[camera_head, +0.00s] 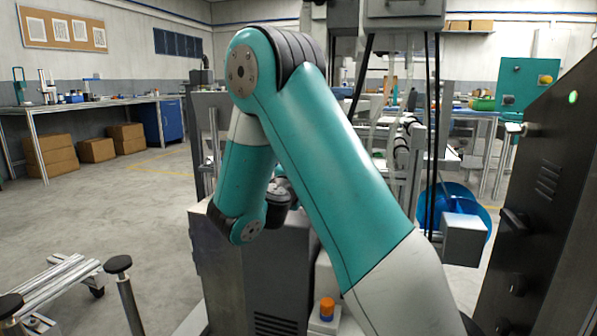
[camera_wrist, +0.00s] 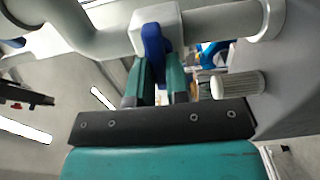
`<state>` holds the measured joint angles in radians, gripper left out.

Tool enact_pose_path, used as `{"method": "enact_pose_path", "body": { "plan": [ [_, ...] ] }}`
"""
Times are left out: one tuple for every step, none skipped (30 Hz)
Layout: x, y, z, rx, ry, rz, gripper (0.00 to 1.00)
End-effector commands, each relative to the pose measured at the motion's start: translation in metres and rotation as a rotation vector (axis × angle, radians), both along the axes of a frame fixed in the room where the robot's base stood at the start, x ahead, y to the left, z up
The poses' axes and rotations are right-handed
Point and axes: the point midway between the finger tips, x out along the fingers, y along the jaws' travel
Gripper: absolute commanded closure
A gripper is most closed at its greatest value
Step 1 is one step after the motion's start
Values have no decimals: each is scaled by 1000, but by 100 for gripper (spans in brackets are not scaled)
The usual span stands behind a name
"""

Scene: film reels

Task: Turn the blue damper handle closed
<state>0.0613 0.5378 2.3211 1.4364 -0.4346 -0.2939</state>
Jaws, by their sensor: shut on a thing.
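In the wrist view the blue damper handle (camera_wrist: 153,42) sticks out from a pale block (camera_wrist: 178,22) on a grey pipe (camera_wrist: 215,22). The two teal fingers of my gripper (camera_wrist: 154,72) stand on either side of the handle and are shut on it. The handle's lower end is between the fingers and partly hidden. In the head view my teal and white arm fills the middle, and neither the gripper nor the handle can be made out there.
A ribbed pale cylinder (camera_wrist: 238,85) lies close to the right of my fingers in the wrist view. In the head view a dark cabinet (camera_head: 545,200) stands at the right, and a workbench (camera_head: 95,103) with boxes stands at the back left. Open floor lies at the left.

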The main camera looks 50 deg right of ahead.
Motion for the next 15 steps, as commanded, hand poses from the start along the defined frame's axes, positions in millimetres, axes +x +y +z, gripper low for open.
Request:
{"method": "enact_pose_path", "body": {
  "plan": [
    [0,1,0,-1,14,1,100],
    [0,1,-1,-3,18,1,100],
    [0,1,-1,-5,24,1,100],
    [0,1,-1,-7,26,1,100],
    [0,1,-1,-8,29,1,100],
    [0,1,-1,-10,32,1,100],
    [0,1,-1,-11,33,1,100],
    [0,1,-2,-11,34,1,100],
    [0,1,-2,-12,36,1,100],
    [0,1,-2,-12,36,1,100],
    [0,1,-2,-12,36,1,100],
    [0,1,-2,-12,37,1,100],
    [0,1,-2,-11,38,1,100],
    [0,1,-2,-12,37,1,100],
    [0,1,-2,-11,38,1,100]
  ]
}}
